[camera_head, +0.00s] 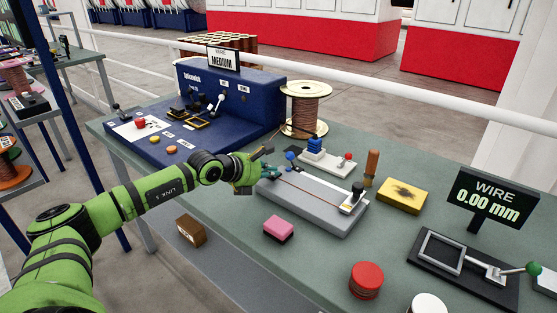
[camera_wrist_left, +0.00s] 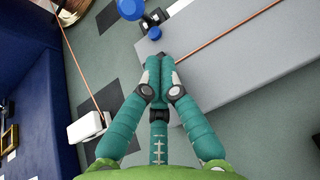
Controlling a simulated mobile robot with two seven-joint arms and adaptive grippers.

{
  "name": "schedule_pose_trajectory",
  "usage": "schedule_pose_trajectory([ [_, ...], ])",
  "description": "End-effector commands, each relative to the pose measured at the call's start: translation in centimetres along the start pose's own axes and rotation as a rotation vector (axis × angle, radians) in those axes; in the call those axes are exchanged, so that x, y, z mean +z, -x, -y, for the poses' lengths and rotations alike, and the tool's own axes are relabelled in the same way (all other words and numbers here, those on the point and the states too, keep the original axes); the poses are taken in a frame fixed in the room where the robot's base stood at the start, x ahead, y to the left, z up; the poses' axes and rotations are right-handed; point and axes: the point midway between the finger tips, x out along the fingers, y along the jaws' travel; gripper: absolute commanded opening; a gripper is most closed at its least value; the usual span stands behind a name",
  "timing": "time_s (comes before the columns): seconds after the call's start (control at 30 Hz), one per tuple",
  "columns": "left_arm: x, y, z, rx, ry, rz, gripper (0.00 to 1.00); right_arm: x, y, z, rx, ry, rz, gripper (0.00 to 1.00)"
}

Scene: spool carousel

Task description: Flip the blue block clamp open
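A grey bar-shaped block (camera_head: 312,203) lies on the bench with a copper wire along its top. At its far left end is a small clamp with a blue ball knob (camera_head: 290,155); the knob shows large at the top of the left wrist view (camera_wrist_left: 130,8), with a smaller blue part (camera_wrist_left: 155,33) below it. At the other end is a clamp with a black knob (camera_head: 358,187). My left gripper (camera_head: 262,170) is at the block's left end, just short of the blue-knobbed clamp. Its teal fingertips (camera_wrist_left: 156,62) are together, with nothing visible between them. My right gripper is not in view.
Behind stand a blue block on a white base with a red-knobbed lever (camera_head: 340,163), and a wire spool (camera_head: 305,107). A navy machine (camera_head: 225,100) is at left. A pink block (camera_head: 278,229), yellow pad (camera_head: 402,196), wooden handle (camera_head: 371,166) and wire display (camera_head: 490,201) surround the grey block.

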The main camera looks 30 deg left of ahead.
Motion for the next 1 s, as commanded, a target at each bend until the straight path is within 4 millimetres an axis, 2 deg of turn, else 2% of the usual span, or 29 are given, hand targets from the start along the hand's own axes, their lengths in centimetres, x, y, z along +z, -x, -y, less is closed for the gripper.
schedule_pose_trajectory([
  [0.03,1.4,-0.3,-0.1,0.001,0.002,0.009,0.0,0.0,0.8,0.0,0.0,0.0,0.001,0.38],
  [0.2,2.4,-1.6,-0.1,0.001,0.001,0.005,0.0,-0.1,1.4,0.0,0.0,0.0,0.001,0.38],
  [0.7,2.6,-2.1,-0.1,0.001,-0.001,0.002,0.0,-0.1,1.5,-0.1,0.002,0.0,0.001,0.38],
  [1.0,3.3,-2.1,-0.1,-0.005,0.006,-0.047,0.0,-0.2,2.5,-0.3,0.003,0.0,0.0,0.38],
])
